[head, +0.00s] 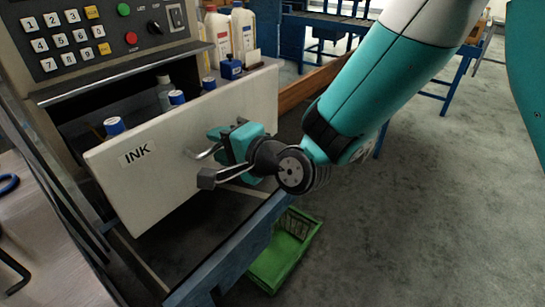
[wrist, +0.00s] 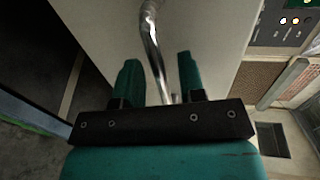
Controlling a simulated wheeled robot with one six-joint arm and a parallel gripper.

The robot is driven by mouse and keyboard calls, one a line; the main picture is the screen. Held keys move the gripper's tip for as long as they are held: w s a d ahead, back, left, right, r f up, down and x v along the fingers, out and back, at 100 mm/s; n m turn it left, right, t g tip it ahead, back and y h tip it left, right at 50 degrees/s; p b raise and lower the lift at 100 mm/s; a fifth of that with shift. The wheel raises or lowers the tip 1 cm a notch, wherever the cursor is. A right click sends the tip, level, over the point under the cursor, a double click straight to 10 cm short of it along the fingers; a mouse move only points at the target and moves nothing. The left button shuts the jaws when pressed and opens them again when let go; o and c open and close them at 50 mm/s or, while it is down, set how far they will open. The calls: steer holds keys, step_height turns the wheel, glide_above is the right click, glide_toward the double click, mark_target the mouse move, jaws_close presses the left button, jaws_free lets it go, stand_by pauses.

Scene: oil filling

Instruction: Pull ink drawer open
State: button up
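The ink drawer (head: 200,130) has a pale front with an INK label and stands out from the cabinet. Blue-capped bottles (head: 114,126) show behind its front. Its curved metal handle (head: 203,153) is on the front's right half. My teal gripper (head: 226,141) is at the handle. In the wrist view the handle (wrist: 155,45) passes between the two open fingers of my gripper (wrist: 157,72).
A keypad panel (head: 75,40) is above the drawer. White and yellow bottles (head: 242,32) stand behind it. A green crate (head: 283,250) is on the floor below, beside a blue frame (head: 230,262). The grey floor (head: 430,220) at right is clear.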

steer(key=b+v, duration=1.5)
steer(key=v, duration=0.1)
steer(key=shift+s+d, duration=0.2)
steer(key=shift+s, duration=0.05)
steer(key=s+d+f+n+g+h, duration=0.75)
steer(key=s+f+n+g, duration=0.25)
steer(key=f+n, duration=0.3)
step_height(320, 180, up, 21)
steer(key=d+n+p, duration=0.1)
steer(key=n+p, duration=0.1)
steer(key=p, duration=1.8)
steer(key=shift+s+d+p, duration=0.3)
steer(key=shift+s, duration=0.05)
